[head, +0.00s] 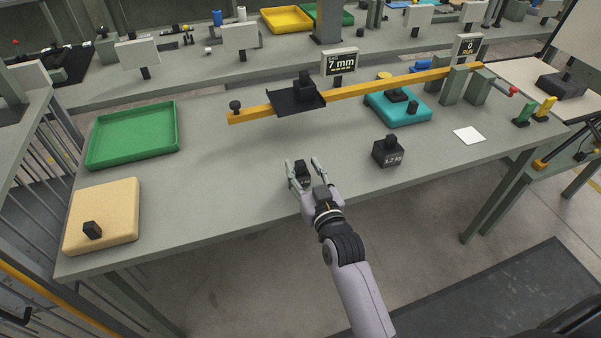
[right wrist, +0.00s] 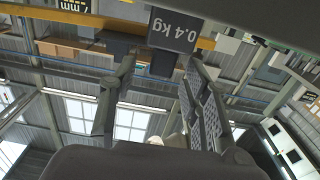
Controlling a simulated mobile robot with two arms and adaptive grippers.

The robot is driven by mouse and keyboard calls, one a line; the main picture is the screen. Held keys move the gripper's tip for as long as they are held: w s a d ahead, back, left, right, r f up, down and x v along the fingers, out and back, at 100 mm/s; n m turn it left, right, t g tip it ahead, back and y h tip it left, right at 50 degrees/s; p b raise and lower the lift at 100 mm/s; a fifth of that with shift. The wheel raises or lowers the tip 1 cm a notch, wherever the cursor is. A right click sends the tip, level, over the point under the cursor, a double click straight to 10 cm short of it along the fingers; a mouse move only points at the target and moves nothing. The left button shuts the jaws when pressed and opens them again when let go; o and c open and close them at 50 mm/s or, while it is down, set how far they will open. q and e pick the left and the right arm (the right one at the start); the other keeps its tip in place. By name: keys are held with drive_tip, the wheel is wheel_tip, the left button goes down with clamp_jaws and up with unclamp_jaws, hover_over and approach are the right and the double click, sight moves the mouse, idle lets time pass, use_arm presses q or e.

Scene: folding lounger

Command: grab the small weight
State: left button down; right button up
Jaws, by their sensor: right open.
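A small black weight (head: 302,170) is at the front middle of the grey table, between the fingertips of my right gripper (head: 304,176). The gripper is open, with one finger on each side of the weight. In the right wrist view the weight (right wrist: 174,32) shows its "0.4 kg" label just beyond the fingertips (right wrist: 162,62). Whether a finger touches it I cannot tell. A larger black weight (head: 388,151), whose label looks like 1.2 kg, stands to the right. Another small black weight (head: 92,230) sits on the beige pad (head: 118,203). My left gripper is not in view.
A yellow beam (head: 368,88) with a black plate (head: 283,103) carrying a black weight spans the back of the table (head: 215,165). A "7 mm" display (head: 340,64) stands behind it.

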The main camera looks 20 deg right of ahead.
drive_tip(key=w, duration=0.2)
drive_tip(key=shift+w, duration=0.35)
drive_tip(key=shift+s, duration=0.1)
drive_tip(key=shift+c, duration=0.5)
clamp_jaws()
drive_tip(key=shift+r, duration=0.1)
